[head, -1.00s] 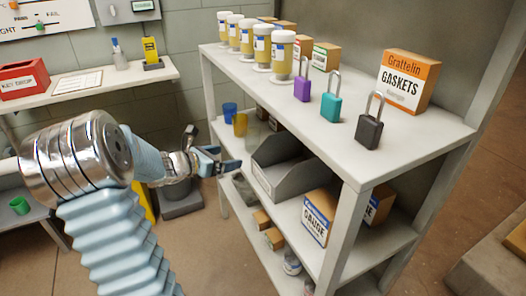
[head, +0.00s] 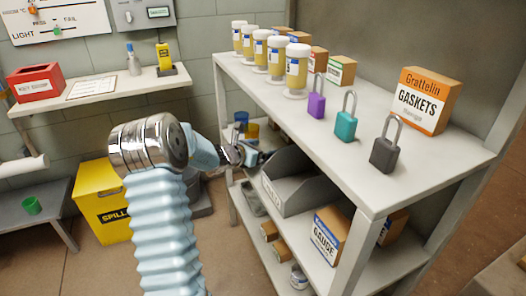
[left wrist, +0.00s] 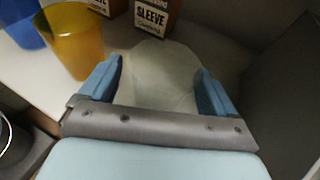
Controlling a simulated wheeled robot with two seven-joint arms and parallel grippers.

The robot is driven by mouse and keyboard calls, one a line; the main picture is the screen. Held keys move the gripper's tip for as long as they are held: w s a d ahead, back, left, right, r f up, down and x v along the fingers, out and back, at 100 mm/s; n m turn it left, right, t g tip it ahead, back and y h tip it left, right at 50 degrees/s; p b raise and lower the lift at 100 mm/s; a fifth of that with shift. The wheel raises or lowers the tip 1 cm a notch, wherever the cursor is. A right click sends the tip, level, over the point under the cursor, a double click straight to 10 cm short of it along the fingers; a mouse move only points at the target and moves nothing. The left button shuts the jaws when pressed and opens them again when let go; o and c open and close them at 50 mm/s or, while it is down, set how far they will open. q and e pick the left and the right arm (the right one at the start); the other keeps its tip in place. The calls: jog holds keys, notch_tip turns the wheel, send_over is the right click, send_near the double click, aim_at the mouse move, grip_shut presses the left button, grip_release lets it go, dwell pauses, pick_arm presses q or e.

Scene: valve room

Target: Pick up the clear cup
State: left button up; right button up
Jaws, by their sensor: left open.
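The clear cup (left wrist: 158,78) is a faint see-through shape between the two blue fingers of my left gripper (left wrist: 158,70) in the left wrist view. The fingers stand apart on either side of it, and I cannot tell whether either touches it. In the head view my left gripper (head: 254,156) reaches into the middle shelf level, and I cannot make out the clear cup there. An amber cup (left wrist: 74,42) stands left of the fingers, with a blue cup (left wrist: 24,22) farther left. My right gripper is not in view.
A "SLEEVE" box (left wrist: 156,16) stands behind the clear cup. A grey bin (head: 290,192) stands right of my left gripper on the same shelf. The upper shelf (head: 345,170) lies above, holding jars, padlocks and boxes. A shelf post (head: 232,130) is close to my arm.

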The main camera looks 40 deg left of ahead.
pick_arm(q)
jog(key=c, duration=1)
jog(key=shift+r, duration=0.1)
jog(key=shift+c, duration=0.2)
